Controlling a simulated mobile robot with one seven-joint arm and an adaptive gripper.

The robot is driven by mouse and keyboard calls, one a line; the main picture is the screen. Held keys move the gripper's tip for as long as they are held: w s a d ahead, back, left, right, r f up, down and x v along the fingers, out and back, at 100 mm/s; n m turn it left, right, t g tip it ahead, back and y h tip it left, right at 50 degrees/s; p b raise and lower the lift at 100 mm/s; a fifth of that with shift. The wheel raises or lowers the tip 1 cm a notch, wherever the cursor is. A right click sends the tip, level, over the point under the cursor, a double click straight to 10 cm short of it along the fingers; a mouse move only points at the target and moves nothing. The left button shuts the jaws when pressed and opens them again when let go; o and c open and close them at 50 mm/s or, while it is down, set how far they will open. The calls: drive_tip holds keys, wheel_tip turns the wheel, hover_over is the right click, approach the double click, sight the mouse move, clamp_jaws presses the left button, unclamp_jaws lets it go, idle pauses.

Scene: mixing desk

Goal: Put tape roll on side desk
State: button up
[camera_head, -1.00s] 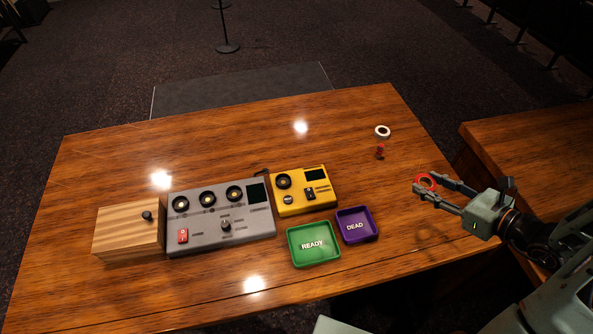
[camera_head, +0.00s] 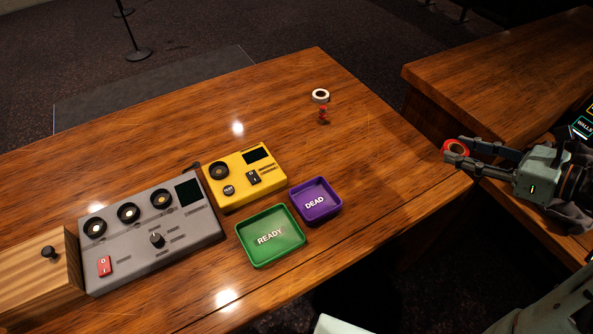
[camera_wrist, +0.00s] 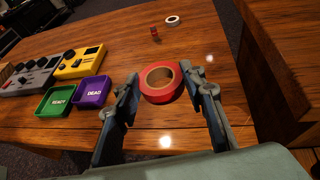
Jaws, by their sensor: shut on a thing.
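The red tape roll (camera_wrist: 160,97) also shows between both fingers in the wrist view. The gripper and roll appear in front of the side desk's (camera_head: 485,55) left side, near the right corner of the main desk; their height above the surfaces is hard to judge. A second tape roll, white with a dark hole (camera_head: 320,93), lies on the far right part of the main desk.
A small red item (camera_head: 323,116) stands by the white roll. The main desk (camera_head: 370,160) also holds a purple DEAD tray (camera_head: 334,186), a green READY tray (camera_head: 242,237), yellow and grey devices and a wooden box. A dark gap separates the desks. The side desk's far part is bare.

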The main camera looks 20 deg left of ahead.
drive_tip(key=shift+n+g+y, duration=0.3)
drive_tip(key=shift+n+g, duration=0.4)
drive_tip(key=s+f+b, duration=0.1)
drive_tip(key=b, duration=0.2)
drive_tip(key=s+b, duration=0.1)
drive_tip(key=b, duration=0.3)
drive_tip(key=s+f+b, duration=0.1)
drive_tip(key=s+b, duration=0.1)
drive_tip(key=b, duration=0.1)
drive_tip(key=shift+d+f, duration=0.25)
drive_tip(key=shift+f, duration=0.1)
drive_tip(key=shift+a, duration=0.15)
drive_tip(key=b, duration=0.4)
hover_over(380, 193)
drive_tip(key=d, duration=0.2)
drive_tip(key=f, duration=0.8)
drive_tip(key=shift+a, duration=0.25)
drive_tip(key=shift+a+f+b, duration=0.25)
drive_tip(key=shift+f+b, duration=0.05)
drive_tip(key=shift+f, duration=0.5)
drive_tip(key=shift+a+f+b, duration=0.25)
drive_tip(key=shift+a+f, duration=0.05)
drive_tip(key=shift+f, duration=0.55)
drive_tip(key=shift+a+f+b, duration=0.25)
drive_tip(key=shift+f+b, duration=0.05)
drive_tip(key=shift+f, duration=0.5)
drive_tip(key=shift+f, duration=0.1)
